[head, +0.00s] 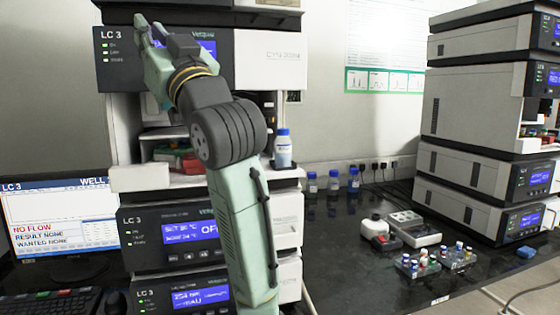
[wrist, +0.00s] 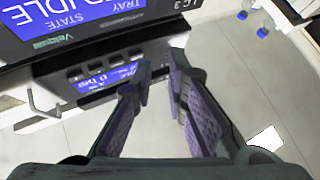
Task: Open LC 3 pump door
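The LC 3 stack stands left of centre in the head view. Its top module (head: 112,50), labelled LC 3, has a dark front and a blue screen. Below are an open bay and a module with an OFF screen (head: 190,232). A further LC 3 module (head: 190,298) is cut by the bottom edge. No pump label is readable, and my arm covers part of the stack. My gripper (head: 150,32) is raised before the top module. In the wrist view my gripper (wrist: 160,78) is open and empty, near an upside-down panel with an IDLE screen (wrist: 112,78). A small metal handle (wrist: 42,108) is at left.
A blue-capped bottle (head: 283,150) stands on the stack's ledge, right of my arm. A monitor (head: 60,215) stands at left. The black bench (head: 345,275) holds vial racks (head: 438,260) and a small device (head: 405,228). Another instrument stack (head: 470,140) is at right.

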